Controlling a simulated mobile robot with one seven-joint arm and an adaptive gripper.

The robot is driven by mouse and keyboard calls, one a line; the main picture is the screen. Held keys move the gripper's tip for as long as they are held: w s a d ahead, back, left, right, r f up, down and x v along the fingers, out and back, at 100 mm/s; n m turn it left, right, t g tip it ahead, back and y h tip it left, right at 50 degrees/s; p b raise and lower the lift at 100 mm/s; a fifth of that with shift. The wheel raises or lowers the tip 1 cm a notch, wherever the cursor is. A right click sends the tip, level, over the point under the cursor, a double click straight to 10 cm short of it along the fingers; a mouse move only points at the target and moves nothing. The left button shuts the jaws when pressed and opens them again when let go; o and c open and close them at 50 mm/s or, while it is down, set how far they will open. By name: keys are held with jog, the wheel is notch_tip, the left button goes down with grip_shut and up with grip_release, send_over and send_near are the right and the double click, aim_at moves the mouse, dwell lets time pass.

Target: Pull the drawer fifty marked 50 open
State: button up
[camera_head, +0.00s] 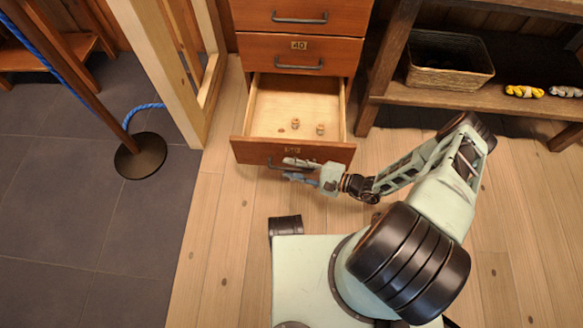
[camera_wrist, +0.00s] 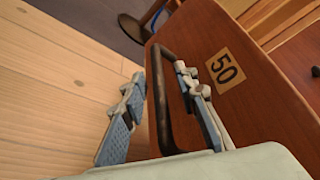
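The drawer marked 50 (camera_head: 250,151) is the lowest one in the wooden cabinet. It stands pulled well out, with its pale inside in view. Its front with the 50 plate (camera_wrist: 226,70) fills the right of the wrist view. The dark bar handle (camera_wrist: 158,100) is on that front. My gripper (camera_head: 291,169) is at the handle. In the wrist view its fingers (camera_wrist: 163,90) are apart, one on each side of the bar, with gaps showing. The inner finger is between the bar and the drawer front. The gripper holds nothing.
Small turned spools (camera_head: 320,129) lie inside the drawer. The closed drawer marked 40 (camera_head: 340,55) is above it. A shelf (camera_head: 480,97) with a basket (camera_head: 448,62) is at the right. A pale wooden frame (camera_head: 165,75) and a rope post base (camera_head: 141,156) are at the left.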

jog(key=shift+r, duration=0.1)
notch_tip(320, 180, up, 10)
jog(key=shift+f, duration=0.1)
dwell(0.5)
dwell(0.5)
